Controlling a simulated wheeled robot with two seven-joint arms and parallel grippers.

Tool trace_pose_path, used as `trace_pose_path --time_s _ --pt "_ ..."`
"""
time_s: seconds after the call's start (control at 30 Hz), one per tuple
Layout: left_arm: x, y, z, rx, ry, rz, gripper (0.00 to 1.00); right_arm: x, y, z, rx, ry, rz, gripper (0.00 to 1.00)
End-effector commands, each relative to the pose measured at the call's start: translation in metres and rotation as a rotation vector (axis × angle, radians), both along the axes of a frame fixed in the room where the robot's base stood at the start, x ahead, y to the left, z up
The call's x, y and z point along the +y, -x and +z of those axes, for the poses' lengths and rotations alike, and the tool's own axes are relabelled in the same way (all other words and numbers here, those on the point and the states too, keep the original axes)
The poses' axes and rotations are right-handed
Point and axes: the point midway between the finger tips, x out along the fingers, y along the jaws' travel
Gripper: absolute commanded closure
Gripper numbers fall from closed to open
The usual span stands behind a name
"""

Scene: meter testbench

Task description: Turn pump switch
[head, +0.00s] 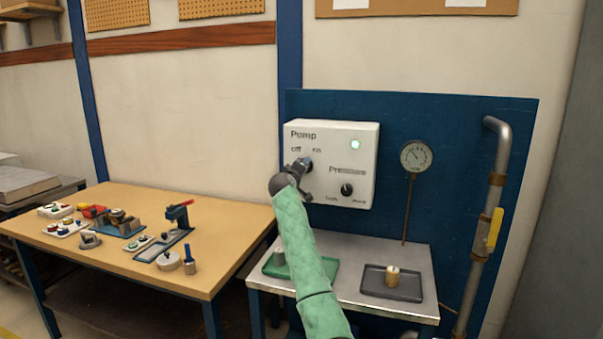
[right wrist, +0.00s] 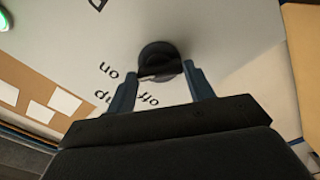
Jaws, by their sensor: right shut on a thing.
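The white pump control box (head: 365,170) is on the blue panel, with "Pump", "off" and "on" printed at its upper left. My right gripper (head: 305,165) reaches up to the pump switch below these labels and largely hides it in the head view. In the right wrist view the pump switch (right wrist: 158,56) is a dark round knob. The fingers of my right gripper (right wrist: 161,76) are on either side of it, shut on it. The switch's exact pointing direction is unclear. A pale green lamp (head: 355,144) on the box looks lit. My left gripper is out of view.
A black pressure knob (head: 347,189) sits to the lower right of the switch. A gauge (head: 416,156) and a pipe with a yellow valve handle (head: 495,229) stand further right. Below is a metal table (head: 350,292) with green and dark trays.

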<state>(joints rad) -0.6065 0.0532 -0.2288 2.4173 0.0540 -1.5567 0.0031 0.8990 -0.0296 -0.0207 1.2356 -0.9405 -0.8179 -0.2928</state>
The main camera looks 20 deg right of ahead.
Motion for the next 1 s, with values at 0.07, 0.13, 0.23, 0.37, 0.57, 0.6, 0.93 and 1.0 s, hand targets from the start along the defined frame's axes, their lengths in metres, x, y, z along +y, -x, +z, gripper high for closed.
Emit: trace_pose_path --time_s 0.07,0.13,0.23,0.37,0.57,0.6,0.93,1.0 --pt "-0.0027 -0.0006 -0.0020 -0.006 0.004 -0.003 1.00 0.0005 -0.0001 -0.0064 0.004 -0.007 0.000 0.70" --pt "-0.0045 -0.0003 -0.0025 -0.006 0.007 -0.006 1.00 0.0005 -0.0001 -0.0061 0.001 -0.011 0.000 0.70" --pt "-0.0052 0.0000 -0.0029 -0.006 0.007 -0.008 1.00 0.0005 -0.0001 -0.0058 0.001 -0.011 0.000 0.70" --pt "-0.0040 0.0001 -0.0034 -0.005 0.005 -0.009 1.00 0.0005 -0.0002 -0.0056 0.000 -0.012 0.000 0.70" --pt "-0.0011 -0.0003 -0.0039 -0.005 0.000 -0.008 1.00 0.0005 -0.0002 -0.0053 0.000 -0.012 0.000 0.35" --pt "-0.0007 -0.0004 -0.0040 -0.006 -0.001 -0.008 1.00 0.0005 -0.0002 -0.0048 -0.001 -0.012 0.000 0.28" --pt "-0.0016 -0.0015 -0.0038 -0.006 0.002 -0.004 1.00 0.0013 0.0012 -0.0019 -0.004 -0.010 0.000 0.25" --pt "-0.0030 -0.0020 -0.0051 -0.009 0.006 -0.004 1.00 0.0040 0.0047 -0.0024 -0.005 -0.010 0.001 0.25"
